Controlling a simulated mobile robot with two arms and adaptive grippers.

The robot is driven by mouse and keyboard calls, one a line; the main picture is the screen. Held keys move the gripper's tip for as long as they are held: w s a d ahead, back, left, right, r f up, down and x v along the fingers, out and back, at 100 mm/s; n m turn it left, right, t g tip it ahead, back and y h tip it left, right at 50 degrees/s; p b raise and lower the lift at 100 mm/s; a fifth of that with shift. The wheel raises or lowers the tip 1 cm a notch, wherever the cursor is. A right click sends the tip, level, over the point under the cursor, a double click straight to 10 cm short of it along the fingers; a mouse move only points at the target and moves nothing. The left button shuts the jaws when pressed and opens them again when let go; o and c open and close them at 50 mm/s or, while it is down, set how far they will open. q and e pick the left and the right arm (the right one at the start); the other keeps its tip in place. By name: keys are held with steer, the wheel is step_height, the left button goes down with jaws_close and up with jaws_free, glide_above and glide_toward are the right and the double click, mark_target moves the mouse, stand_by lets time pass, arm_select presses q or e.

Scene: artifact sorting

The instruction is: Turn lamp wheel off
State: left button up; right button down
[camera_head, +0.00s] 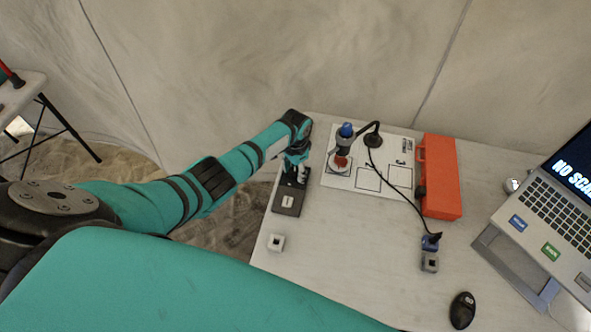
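My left arm comes in from the left, and its gripper (294,177) points down over a small dark box (288,203) at the table's left edge. The gripper covers the back part of the box. I cannot tell if the fingers are open or shut, or if they touch it. A lamp (346,131) with a blue head and a black bent neck stands over a white sheet, above a small reddish object (341,161). I cannot make out the lamp wheel. My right gripper is not in view.
The white sheet (368,179) has marked squares. An orange case (440,178) stands right of it. A laptop (545,225) on a stand is at the right, a black mouse (462,310) in front. A small grey cube (276,242) lies near the left edge. The table's middle is clear.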

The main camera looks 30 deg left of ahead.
mark_target(295, 171)
arm_select(q)
steer(key=o, duration=0.3)
steer(key=shift+o, duration=0.2)
step_height(295, 171, up, 12)
stand_by(0.4)
stand_by(0.4)
